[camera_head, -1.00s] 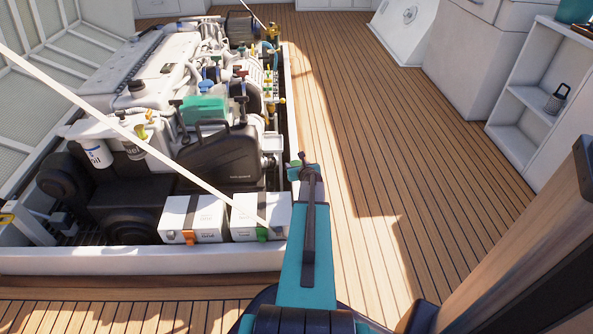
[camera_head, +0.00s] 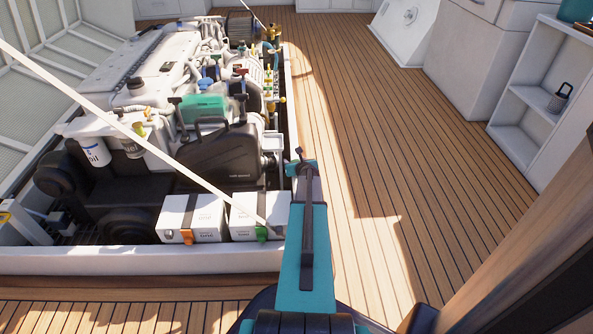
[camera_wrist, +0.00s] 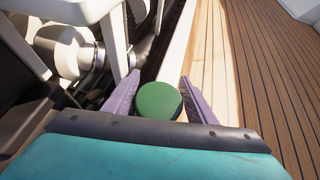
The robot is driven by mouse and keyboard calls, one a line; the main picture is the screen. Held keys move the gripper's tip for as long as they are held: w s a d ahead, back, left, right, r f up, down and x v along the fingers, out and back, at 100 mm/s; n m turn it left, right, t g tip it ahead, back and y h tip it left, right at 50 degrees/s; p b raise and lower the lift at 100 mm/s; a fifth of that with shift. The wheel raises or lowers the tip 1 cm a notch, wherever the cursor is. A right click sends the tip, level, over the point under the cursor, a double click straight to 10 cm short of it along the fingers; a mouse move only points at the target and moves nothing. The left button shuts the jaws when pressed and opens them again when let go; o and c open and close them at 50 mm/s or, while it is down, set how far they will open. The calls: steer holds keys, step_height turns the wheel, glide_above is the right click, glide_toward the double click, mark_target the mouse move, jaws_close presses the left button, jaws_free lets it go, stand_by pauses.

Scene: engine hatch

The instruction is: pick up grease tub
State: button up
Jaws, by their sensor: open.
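In the wrist view a round green lid (camera_wrist: 158,100), which looks like the top of the grease tub, sits between the two purple fingers of my gripper (camera_wrist: 159,79). The fingers are open, one on each side of the lid. I cannot tell whether either finger touches it. The tub's body is hidden under the lid and behind the gripper's edge. In the head view my gripper (camera_head: 301,168) is at the right edge of the engine hatch, and the tub cannot be made out there.
The white hatch frame (camera_head: 130,261) surrounds the engine (camera_head: 160,65). Two white boxes (camera_head: 190,217) stand at its near end. A thin pale rod crosses above the hatch. Clear wooden deck (camera_head: 400,160) lies to the right, with a white shelf (camera_head: 530,110) beyond.

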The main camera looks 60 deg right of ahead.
steer(key=shift+c, duration=0.2)
stand_by(0.3)
steer(key=c, duration=0.8)
steer(key=shift+r, duration=0.15)
step_height(320, 180, up, 4)
steer(key=p, duration=0.3)
steer(key=s+a, duration=0.3)
steer(key=s, duration=0.1)
steer(key=s+a+p, duration=0.1)
steer(key=s+a, duration=0.6)
steer(key=s, duration=0.1)
steer(key=shift+s+a+r+p, duration=0.15)
steer(key=shift+r+p, duration=0.15)
steer(key=shift+r, duration=0.05)
